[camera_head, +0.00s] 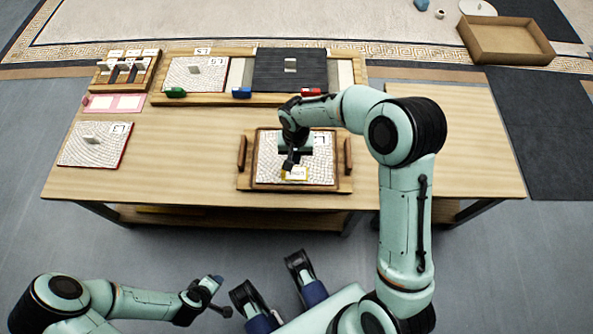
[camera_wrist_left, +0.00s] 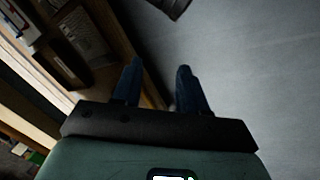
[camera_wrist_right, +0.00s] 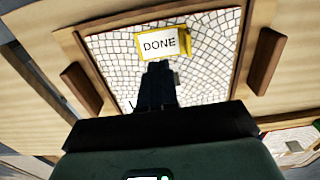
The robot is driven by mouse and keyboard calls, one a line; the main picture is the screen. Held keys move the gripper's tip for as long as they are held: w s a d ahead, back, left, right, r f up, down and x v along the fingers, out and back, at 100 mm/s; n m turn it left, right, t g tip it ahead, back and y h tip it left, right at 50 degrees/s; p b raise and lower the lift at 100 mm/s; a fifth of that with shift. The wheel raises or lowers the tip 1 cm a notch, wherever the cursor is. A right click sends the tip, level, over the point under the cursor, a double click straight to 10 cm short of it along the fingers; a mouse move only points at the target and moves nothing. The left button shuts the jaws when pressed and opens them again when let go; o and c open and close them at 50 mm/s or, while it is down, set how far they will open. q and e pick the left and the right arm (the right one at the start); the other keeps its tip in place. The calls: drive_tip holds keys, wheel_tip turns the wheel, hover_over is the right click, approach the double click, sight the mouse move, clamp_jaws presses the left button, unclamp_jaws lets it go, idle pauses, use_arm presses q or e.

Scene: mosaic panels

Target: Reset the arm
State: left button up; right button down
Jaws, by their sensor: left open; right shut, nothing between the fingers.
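My right arm reaches over the table from the right, and its gripper (camera_head: 289,163) is shut and empty above the framed mosaic panel (camera_head: 265,172). In the right wrist view the shut fingers (camera_wrist_right: 158,85) show over the white mosaic, just short of a yellow-edged tag reading "DONE" (camera_wrist_right: 160,43). Whether the fingertips touch the panel or tag, I cannot tell. My left arm is low at the left, in front of the table. Its gripper is open and empty in the left wrist view (camera_wrist_left: 155,85), over the floor beside the table.
The wooden table (camera_head: 190,150) holds another mosaic panel (camera_head: 105,147) at left, a rack (camera_head: 127,68) and a tray at the back with a dark panel (camera_head: 290,72). Red, blue and green items lie along its front. The table's right part is clear. A box (camera_head: 505,40) stands beyond.

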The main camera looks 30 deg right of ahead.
use_arm(q)
drive_tip(key=shift+r, duration=0.15)
use_arm(e)
drive_tip(key=shift+r, duration=0.15)
use_arm(q)
drive_tip(key=s+d+r+g+p, duration=0.2)
drive_tip(key=s+r+p, duration=0.2)
drive_tip(key=r+p, duration=0.3)
drive_tip(key=s+d+r+g+h+p, duration=0.1)
drive_tip(key=s+d+r+p, duration=0.1)
drive_tip(key=s+r+p, duration=0.3)
wheel_tip(320, 180, up, 2)
drive_tip(key=p, duration=0.3)
drive_tip(key=shift+d+r+m+g, duration=0.15)
drive_tip(key=shift+r+m+g, duration=0.05)
drive_tip(key=shift+m+g, duration=0.2)
use_arm(e)
drive_tip(key=s+a+f+y, duration=0.1)
drive_tip(key=s+a+f, duration=0.1)
drive_tip(key=s, duration=0.6)
drive_tip(key=s+a+f+n+y, duration=0.1)
drive_tip(key=s+a+f, duration=0.1)
drive_tip(key=s+a, duration=0.3)
drive_tip(key=s+a+f+n+g+y, duration=0.1)
drive_tip(key=s+a+f, duration=0.1)
drive_tip(key=s, duration=1)
drive_tip(key=shift+s+a+y, duration=0.3)
drive_tip(key=shift+s+a, duration=0.1)
drive_tip(key=shift+a, duration=0.25)
